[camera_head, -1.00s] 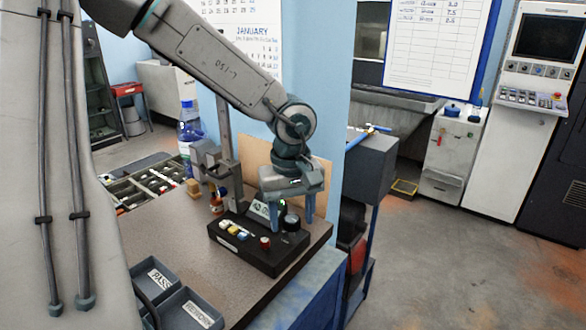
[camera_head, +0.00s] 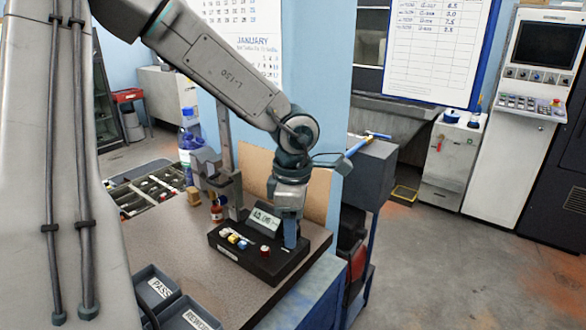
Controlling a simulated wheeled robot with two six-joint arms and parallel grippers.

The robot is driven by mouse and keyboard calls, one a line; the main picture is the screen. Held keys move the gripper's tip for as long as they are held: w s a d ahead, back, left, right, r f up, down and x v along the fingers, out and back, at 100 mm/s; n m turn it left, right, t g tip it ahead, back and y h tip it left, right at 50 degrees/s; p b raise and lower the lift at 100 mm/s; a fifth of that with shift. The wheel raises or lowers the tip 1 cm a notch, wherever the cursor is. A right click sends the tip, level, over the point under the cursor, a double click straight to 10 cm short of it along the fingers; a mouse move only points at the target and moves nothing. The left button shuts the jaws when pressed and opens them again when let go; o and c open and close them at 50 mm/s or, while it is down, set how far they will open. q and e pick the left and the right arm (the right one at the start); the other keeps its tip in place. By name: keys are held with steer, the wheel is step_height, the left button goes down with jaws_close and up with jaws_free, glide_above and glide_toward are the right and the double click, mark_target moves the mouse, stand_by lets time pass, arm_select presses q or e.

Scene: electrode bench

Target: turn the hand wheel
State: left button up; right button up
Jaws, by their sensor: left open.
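A black control box (camera_head: 256,263) sits on the bench near its right corner. It carries a small tilted display (camera_head: 263,218), a row of coloured buttons (camera_head: 234,239) and a red-topped knob (camera_head: 265,250). My left gripper (camera_head: 290,240) points straight down over the right end of the box, with its fingers nearly in line from this view. It is open. The dark round knob at that end, which may be the hand wheel, is hidden behind the fingers, so I cannot tell whether they touch it. My right gripper is not in view.
Grey trays marked PASS (camera_head: 156,287) and REWORK (camera_head: 190,316) stand at the bench's front left.

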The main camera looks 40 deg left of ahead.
arm_select(q)
steer(key=shift+r+n, duration=0.1)
steer(key=shift+n, duration=0.5)
step_height(320, 180, up, 11)
steer(key=p, duration=1)
steer(key=shift+f+n, duration=0.2)
steer(key=shift+n, duration=0.1)
